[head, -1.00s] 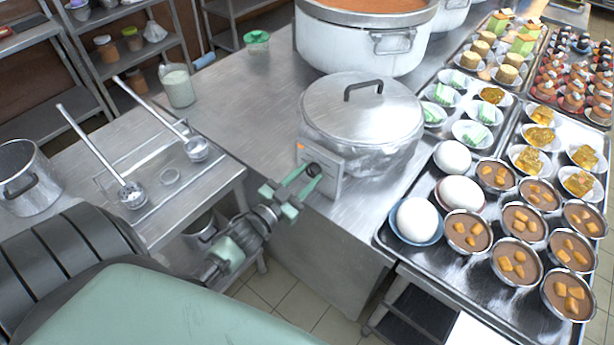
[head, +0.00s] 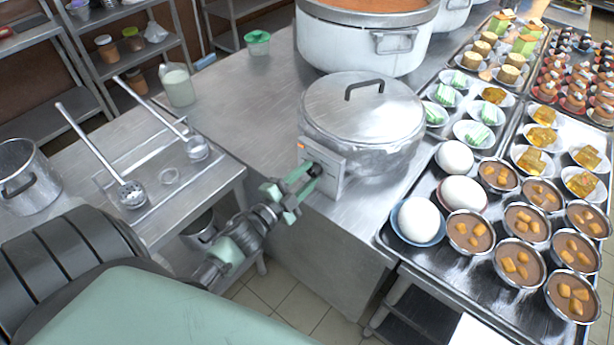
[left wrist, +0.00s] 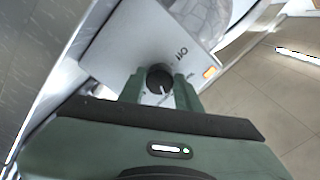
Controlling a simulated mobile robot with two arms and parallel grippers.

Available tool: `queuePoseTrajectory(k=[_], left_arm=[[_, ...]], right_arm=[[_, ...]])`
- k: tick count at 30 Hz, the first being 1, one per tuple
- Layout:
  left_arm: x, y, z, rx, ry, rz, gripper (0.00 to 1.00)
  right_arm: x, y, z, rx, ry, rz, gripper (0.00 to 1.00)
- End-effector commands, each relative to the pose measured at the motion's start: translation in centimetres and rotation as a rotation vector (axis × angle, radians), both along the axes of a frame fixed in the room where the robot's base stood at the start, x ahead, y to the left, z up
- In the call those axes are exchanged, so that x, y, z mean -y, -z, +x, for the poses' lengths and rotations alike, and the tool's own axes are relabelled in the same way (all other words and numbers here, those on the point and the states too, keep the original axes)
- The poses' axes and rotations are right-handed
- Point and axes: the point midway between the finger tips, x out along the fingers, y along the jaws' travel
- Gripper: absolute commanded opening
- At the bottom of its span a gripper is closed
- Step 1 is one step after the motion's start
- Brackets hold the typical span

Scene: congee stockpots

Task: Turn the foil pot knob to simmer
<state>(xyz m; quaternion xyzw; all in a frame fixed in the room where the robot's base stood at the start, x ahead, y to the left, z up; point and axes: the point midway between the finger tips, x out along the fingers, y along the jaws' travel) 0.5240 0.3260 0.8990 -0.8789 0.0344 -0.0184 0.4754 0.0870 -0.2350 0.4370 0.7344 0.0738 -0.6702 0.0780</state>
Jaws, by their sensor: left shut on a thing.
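The foil pot (head: 362,125) is a lidded round pot with a foil-like wrapped side, standing on the steel counter. A pale control box (head: 329,172) is at its front, with a small orange light. The black knob (left wrist: 159,78) is on the face of that box; the left wrist view shows a white mark on it and printed marks beside it. My left gripper (head: 303,183) is at the box front, its green fingers on either side of the knob and shut on it. In the left wrist view, the fingers (left wrist: 159,88) also flank the knob. My right gripper is not seen.
A large white pot (head: 350,45) stands behind the foil pot. A tray (head: 385,236) of eggs and desserts is to the right. Two ladles (head: 132,193) lie on the left counter near a steel pot (head: 28,180). A gap between counters shows floor.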

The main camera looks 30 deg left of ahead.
Motion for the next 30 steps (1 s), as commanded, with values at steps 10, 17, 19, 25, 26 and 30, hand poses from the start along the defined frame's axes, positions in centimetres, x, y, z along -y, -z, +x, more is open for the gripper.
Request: queuePoseTrajectory(k=[10, 17, 19, 25, 26, 30], left_arm=[[0.04, 0.02, -0.03, 0.004, 0.001, 0.055, 0.0], [0.06, 0.02, -0.03, 0.004, 0.001, 0.056, 0.0], [0.06, 0.02, -0.03, 0.004, 0.001, 0.055, 0.0], [0.05, 0.03, -0.03, 0.003, 0.001, 0.055, 0.55], [0.04, 0.02, -0.03, 0.003, 0.001, 0.055, 0.55], [0.02, 0.02, -0.02, 0.003, 0.001, 0.055, 0.55]], right_arm=[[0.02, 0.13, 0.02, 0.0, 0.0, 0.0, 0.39], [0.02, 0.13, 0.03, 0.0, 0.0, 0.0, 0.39], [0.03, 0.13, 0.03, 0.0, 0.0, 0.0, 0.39], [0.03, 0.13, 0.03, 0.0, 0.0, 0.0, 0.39], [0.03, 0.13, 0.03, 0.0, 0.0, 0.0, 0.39], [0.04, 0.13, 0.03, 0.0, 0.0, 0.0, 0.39]])
